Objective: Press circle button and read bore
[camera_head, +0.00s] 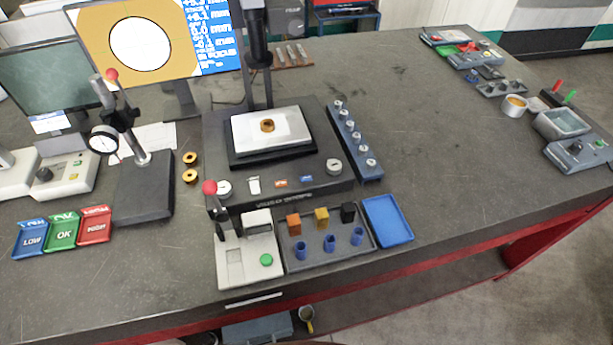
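A video scope (345,195) stands in the middle of the table, with a white stage (245,132) in front of its column. A brass ring (267,125) lies on the stage. The monitor (88,45) behind shows a white circle on an orange field, with a blue panel of white text at right. The text is cut off at the top and too small to read surely. The scope's front edge has a white button (254,185), an orange button (281,183) and a blue button (307,179); their marks are unreadable. Neither gripper is in view.
Two brass rings (190,158) lie beside a dial-gauge stand (145,190). LOW, OK and red trays (62,232) are at left. A press with a green button (266,260), a parts tray (332,252) and an empty blue tray (388,220) stand in front. The table's right middle is clear.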

